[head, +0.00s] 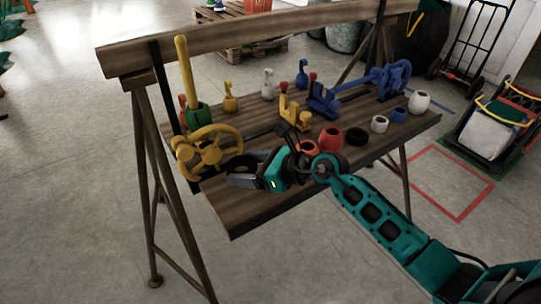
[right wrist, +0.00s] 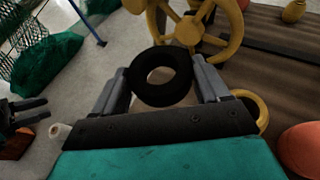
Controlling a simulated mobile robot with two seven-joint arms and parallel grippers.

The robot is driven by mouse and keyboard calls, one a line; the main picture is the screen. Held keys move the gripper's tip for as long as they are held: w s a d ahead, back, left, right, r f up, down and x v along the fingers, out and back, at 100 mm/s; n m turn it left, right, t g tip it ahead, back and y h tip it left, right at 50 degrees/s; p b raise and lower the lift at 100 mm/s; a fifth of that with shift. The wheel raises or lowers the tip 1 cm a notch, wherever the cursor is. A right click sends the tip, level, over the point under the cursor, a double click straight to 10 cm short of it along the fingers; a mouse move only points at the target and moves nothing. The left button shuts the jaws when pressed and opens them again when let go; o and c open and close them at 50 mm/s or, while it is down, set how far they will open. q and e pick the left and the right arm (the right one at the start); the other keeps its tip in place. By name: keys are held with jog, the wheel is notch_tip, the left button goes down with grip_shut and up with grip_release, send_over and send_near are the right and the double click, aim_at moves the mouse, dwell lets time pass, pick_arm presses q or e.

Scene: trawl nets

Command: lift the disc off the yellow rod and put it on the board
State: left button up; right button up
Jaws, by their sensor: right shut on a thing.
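A black ring-shaped disc (right wrist: 161,76) sits between the fingers of my right gripper (head: 243,172), which is shut on it. In the right wrist view the disc is clear of the board, in front of the yellow handwheel. In the head view it is hard to make out against the dark fingers. The yellow rod (head: 183,68) stands upright at the left end of the wooden board (head: 240,215), with a green piece (head: 197,116) around its foot. The disc is off the rod, to its lower right.
The yellow handwheel (head: 208,150) stands close left of my right gripper. Red (head: 330,139), black (head: 357,136) and white (head: 419,102) rings line the board's right front. Blue and yellow fittings stand behind. The board's front left corner is bare.

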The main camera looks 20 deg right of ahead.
aim_at(241, 200)
jog(key=f, duration=0.1)
jog(key=w+a+f, duration=0.2)
jog(key=f, duration=0.1)
jog(key=shift+a+p, duration=0.1)
jog(key=shift+p, duration=0.25)
notch_tip(241, 200, down, 4)
jog(key=shift+r+b, duration=0.1)
jog(key=shift+b, duration=0.5)
jog(key=shift+f+b, duration=0.7)
jog(key=shift+b, duration=0.05)
jog(key=o, duration=1.1)
jog(key=p+v, duration=0.1)
jog(key=v, duration=1.2)
jog(key=shift+a, duration=0.2)
